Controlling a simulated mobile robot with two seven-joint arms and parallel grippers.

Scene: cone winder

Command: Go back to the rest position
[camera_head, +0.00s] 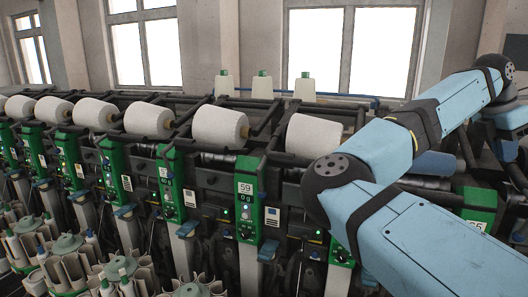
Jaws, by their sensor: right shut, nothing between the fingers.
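My right arm (375,150) comes in from the lower right, bends at a dark elbow joint left of the picture's right third, and runs back up to the right. It folds down at another dark joint near the right edge. My right gripper is at the far right, shut and empty, and its fingers are barely made out there. My left arm and gripper are not in view. The arm passes in front of the cone winder (244,200) and hides part of its right side.
White yarn cones (220,126) lie in a row along the winder, and a bluish one (435,165) shows behind my arm. Upright cones (305,88) stand on top. Green unit panels (168,186) line the front. Bobbin magazines (66,258) stick out at the lower left.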

